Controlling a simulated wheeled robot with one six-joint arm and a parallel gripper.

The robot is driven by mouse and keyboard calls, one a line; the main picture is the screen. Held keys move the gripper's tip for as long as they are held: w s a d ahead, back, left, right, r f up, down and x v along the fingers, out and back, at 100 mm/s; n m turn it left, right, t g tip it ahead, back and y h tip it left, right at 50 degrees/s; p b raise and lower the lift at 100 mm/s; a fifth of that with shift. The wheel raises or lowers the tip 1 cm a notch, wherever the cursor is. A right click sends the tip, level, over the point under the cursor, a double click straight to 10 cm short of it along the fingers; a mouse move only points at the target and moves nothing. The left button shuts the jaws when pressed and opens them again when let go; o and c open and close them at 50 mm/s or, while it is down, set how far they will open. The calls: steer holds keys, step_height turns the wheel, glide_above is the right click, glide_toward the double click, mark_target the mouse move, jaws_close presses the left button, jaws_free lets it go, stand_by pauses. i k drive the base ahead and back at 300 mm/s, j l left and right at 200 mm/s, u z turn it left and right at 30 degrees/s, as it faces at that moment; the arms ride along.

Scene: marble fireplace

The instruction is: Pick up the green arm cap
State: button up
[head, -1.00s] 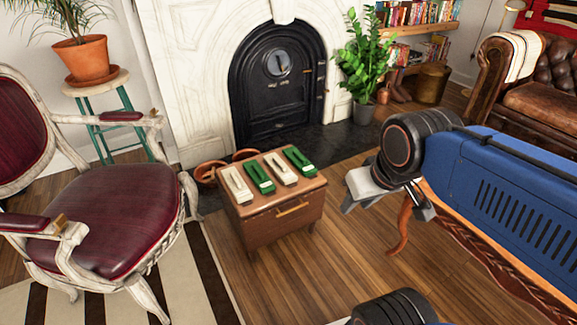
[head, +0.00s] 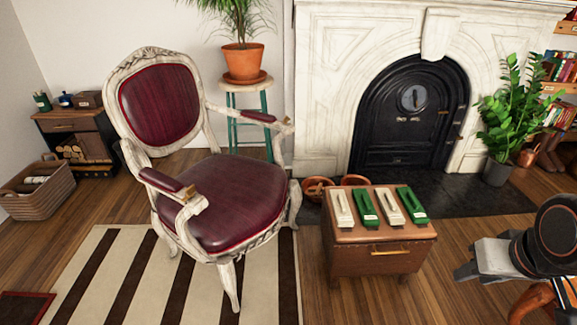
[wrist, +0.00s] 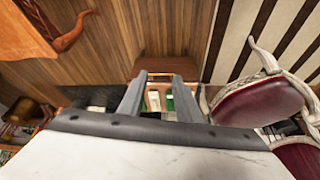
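Two green caps, a left one (head: 364,208) and a right one (head: 411,205), lie on top of a small wooden cabinet (head: 350,235). They alternate with a left cream cap (head: 341,209) and a right cream cap (head: 387,206). My gripper (head: 468,268) is at the right of the head view, apart from the cabinet. In the wrist view my gripper (wrist: 160,78) is open, its two grey fingers spread with nothing held. A green cap (wrist: 170,101) and a cream cap (wrist: 154,100) show beyond the fingers; the others are partly hidden.
A maroon armchair (head: 235,195) stands left of the cabinet on a striped rug (head: 110,265). The marble fireplace (head: 335,75) and terracotta bowls (head: 316,188) are behind it. A potted plant (head: 497,172) stands at the right. Wooden floor in front of the cabinet is clear.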

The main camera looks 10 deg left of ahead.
mark_target(417, 215)
steer(key=i+l+u, duration=0.15)
steer(key=i, duration=0.25)
steer(key=i+l+u, duration=0.2)
steer(key=i+l, duration=0.15)
